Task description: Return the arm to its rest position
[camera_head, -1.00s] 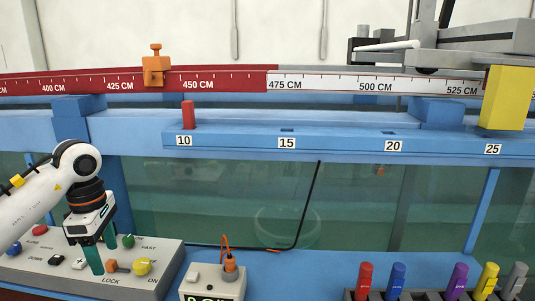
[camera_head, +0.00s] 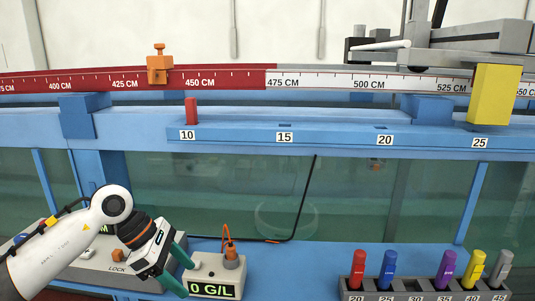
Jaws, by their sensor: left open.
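My left arm comes in from the lower left. Its gripper (camera_head: 179,266) has two green fingers spread apart with nothing between them, so it is open and empty. It is just left of the small meter (camera_head: 212,289) that reads 0 G/L, and in front of the right end of the grey control panel (camera_head: 85,274). The arm covers much of that panel and most of its buttons. My right gripper is not in view.
A rack (camera_head: 398,290) with several coloured pegs stands at the lower right. A red peg (camera_head: 191,111) stands at the 10 mark on the blue rail (camera_head: 330,138). An orange clamp (camera_head: 158,70) and a yellow block (camera_head: 494,93) sit higher up. A black cable (camera_head: 305,190) runs before the glass.

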